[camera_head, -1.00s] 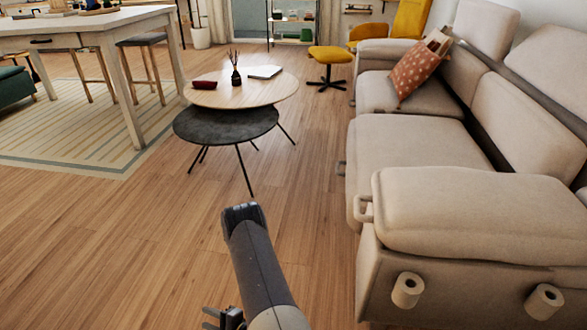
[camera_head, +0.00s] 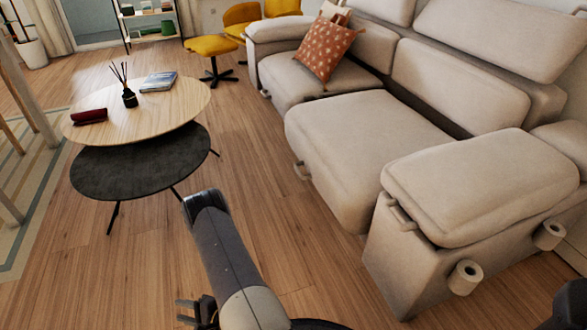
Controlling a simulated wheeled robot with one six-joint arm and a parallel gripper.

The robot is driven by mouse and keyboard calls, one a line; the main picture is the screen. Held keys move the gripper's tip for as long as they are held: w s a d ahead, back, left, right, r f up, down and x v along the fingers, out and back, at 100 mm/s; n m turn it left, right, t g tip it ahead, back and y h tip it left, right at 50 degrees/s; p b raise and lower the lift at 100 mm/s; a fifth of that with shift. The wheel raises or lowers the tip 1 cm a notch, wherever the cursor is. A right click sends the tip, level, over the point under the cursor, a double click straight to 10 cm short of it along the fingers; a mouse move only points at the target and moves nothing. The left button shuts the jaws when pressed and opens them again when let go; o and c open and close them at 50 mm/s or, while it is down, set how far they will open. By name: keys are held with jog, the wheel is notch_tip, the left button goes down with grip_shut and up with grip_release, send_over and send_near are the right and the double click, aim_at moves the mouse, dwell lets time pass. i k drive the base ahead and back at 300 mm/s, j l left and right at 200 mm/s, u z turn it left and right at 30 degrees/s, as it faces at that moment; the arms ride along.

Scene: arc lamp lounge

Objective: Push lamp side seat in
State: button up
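The beige sofa (camera_head: 465,100) stands at the right, and no lamp is in view. Its near seat (camera_head: 365,150) sticks out toward the floor, farther than the far seat (camera_head: 300,82). I cannot tell which seat is the lamp side one. My gripper (camera_head: 186,312) is low at the bottom edge, partly hidden behind my arm. Its two small fingers look apart, with nothing between them. It is over the floor, left of the sofa and clear of both seats.
A two-level round coffee table (camera_head: 95,172) stands at the left, close to my arm. A yellow stool (camera_head: 211,46) is farther back. The near armrest (camera_head: 470,185) has two paper rolls on its side. Wooden floor (camera_head: 262,170) is free between table and sofa.

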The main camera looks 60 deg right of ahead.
aim_at(344, 143)
jog(key=i+l+z, duration=0.2)
jog(key=z, duration=0.25)
jog(key=i+z, duration=0.65)
jog(key=z, duration=0.25)
jog(key=i+z, duration=0.25)
jog(key=z, duration=0.2)
jog(key=i+z, duration=0.15)
jog(key=z, duration=0.15)
jog(key=i+j+z, duration=0.15)
jog(key=z, duration=0.2)
